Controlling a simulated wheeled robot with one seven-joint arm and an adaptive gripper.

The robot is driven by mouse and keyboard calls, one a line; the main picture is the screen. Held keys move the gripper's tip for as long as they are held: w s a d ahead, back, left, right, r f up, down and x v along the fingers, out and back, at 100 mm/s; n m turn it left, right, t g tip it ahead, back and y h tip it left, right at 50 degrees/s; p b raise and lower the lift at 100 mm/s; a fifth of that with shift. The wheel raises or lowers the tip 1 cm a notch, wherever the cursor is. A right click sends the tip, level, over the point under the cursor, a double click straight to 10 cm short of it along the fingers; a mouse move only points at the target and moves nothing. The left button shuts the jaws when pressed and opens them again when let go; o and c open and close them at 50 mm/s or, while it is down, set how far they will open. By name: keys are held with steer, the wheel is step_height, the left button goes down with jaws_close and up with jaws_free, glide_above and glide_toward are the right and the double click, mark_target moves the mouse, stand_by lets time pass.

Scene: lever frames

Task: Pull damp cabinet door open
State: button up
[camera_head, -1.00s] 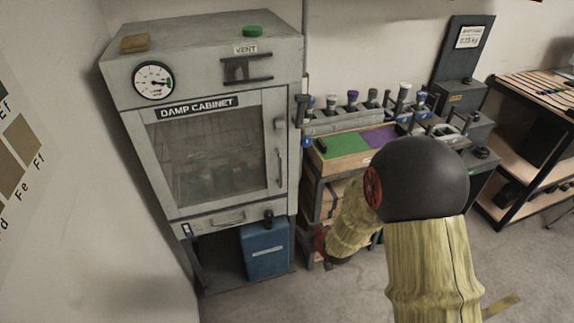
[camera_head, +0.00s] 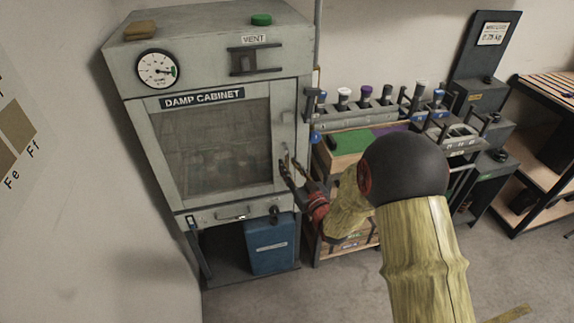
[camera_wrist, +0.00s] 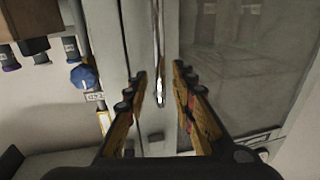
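The damp cabinet (camera_head: 300,40) is a grey metal box on the left, with a white-lettered label above its door. Its door (camera_head: 152,150) has a dark window and looks shut. The upright door handle (camera_wrist: 157,45) is a thin metal bar near the door's right edge. My gripper (camera_head: 288,164) is at the handle's height in the head view. In the wrist view my gripper (camera_wrist: 160,72) is open, its fingers on either side of the handle's end with gaps showing. Whether either finger touches the bar cannot be told. The handle is partly hidden in the head view.
A blue container (camera_head: 270,246) stands under the cabinet. A bench with a green mat (camera_head: 349,142) and a rack of several bottles stands close right of the cabinet. A dark shelf (camera_head: 545,150) is farther right. Bare floor lies in front.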

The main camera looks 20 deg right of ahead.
steer(key=shift+w+a, duration=0.25)
steer(key=shift+w, duration=1)
steer(key=shift+c, duration=1)
steer(key=c, duration=0.4)
jaws_close()
